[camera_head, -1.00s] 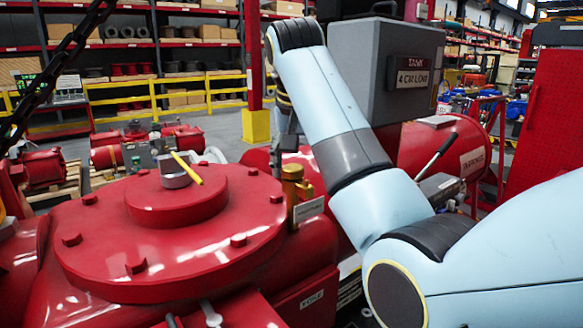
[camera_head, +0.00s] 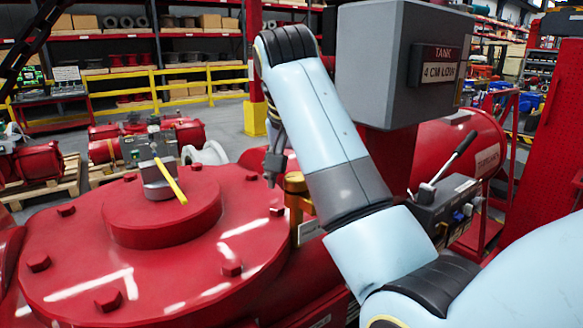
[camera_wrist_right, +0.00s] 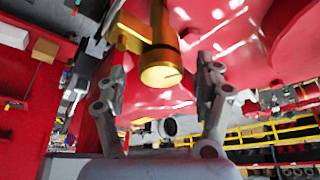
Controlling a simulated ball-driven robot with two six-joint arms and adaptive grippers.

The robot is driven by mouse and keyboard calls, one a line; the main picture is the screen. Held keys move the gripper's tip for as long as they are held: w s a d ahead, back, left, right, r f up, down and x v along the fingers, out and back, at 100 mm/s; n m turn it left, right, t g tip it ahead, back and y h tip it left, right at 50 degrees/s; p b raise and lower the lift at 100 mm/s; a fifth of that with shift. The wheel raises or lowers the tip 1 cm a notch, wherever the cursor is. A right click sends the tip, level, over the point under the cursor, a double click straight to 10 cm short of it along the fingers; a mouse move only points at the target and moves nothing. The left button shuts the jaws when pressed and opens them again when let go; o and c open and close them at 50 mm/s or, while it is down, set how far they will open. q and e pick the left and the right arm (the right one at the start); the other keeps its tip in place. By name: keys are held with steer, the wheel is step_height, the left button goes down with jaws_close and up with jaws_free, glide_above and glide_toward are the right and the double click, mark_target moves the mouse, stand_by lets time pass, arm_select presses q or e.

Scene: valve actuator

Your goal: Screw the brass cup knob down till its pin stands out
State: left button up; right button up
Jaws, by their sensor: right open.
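The brass cup knob (camera_head: 295,182) stands upright on a brass fitting at the right edge of the red round cover, partly hidden by my right arm. In the right wrist view the knob (camera_wrist_right: 161,72) shows its round end face, with a thin dark line on it; I cannot tell whether this is a pin. My right gripper (camera_head: 273,165) points down just left of and a little above the knob, apart from it. In the wrist view its open fingers (camera_wrist_right: 160,85) stand on either side of the knob, with gaps. My left gripper is out of view.
The red bolted cover (camera_head: 90,250) carries a grey post with a yellow lever (camera_head: 171,182). A grey box labelled "TANK 4 CM LOW" (camera_head: 390,65) stands behind my arm. A black-handled lever (camera_head: 455,155) is at right. A small tag plate (camera_head: 310,231) hangs below the knob.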

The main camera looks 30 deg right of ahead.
steer(key=shift+w+f, duration=0.15)
steer(key=c, duration=1.2)
steer(key=shift+o, duration=0.2)
steer(key=shift+a+m+h, duration=0.1)
steer(key=shift+m+h, duration=0.2)
steer(key=shift+m, duration=0.7)
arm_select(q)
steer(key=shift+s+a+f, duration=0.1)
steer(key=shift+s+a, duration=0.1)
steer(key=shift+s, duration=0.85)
arm_select(e)
steer(key=o, duration=1.2)
steer(key=shift+c, duration=0.2)
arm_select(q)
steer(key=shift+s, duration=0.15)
